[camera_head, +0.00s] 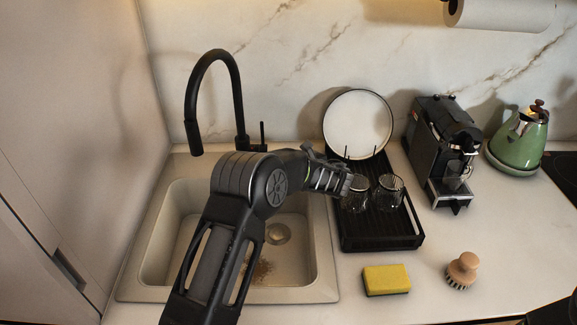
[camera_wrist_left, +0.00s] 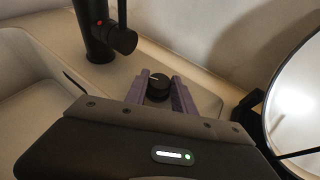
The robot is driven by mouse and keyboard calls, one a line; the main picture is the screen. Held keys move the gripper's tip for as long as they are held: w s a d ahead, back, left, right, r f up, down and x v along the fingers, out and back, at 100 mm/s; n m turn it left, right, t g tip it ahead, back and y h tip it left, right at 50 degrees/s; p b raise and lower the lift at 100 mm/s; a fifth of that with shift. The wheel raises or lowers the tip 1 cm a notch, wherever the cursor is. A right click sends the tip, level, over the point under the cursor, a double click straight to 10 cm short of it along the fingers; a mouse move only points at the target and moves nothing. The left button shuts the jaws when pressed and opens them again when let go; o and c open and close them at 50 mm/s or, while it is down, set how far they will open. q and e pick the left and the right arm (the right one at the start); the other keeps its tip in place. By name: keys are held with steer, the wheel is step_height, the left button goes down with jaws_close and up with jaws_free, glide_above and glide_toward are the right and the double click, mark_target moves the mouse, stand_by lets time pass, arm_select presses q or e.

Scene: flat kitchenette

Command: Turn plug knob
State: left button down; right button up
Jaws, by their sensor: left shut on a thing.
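The plug knob (camera_wrist_left: 158,84) is a small round black knob with a light mark line on its top. It sits on the sink's back ledge, to the right of the faucet base in the wrist view. My left gripper (camera_wrist_left: 160,90) is shut on it, with one purple-grey finger on each side. In the head view my left arm reaches over the sink (camera_head: 150,245) toward its back right corner, and the knob and fingertips are hidden there. My right gripper is not in view.
A black faucet (camera_head: 238,100) stands at the back of the sink. Right of my wrist is a black dish rack (camera_head: 385,243) with a white plate (camera_head: 357,122) and glasses (camera_head: 388,193). A yellow sponge (camera_head: 386,280) and a brush (camera_head: 462,270) lie in front.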

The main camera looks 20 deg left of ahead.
arm_select(q)
steer(key=shift+r+n+g, duration=0.1)
steer(key=shift+n+g, duration=0.2)
steer(key=shift+n, duration=0.1)
steer(key=c, duration=1.1)
jaws_free()
steer(key=shift+o, duration=0.2)
steer(key=shift+s+d, duration=0.15)
steer(key=shift+d, duration=0.25)
steer(key=b+v, duration=0.2)
steer(key=v, duration=0.5)
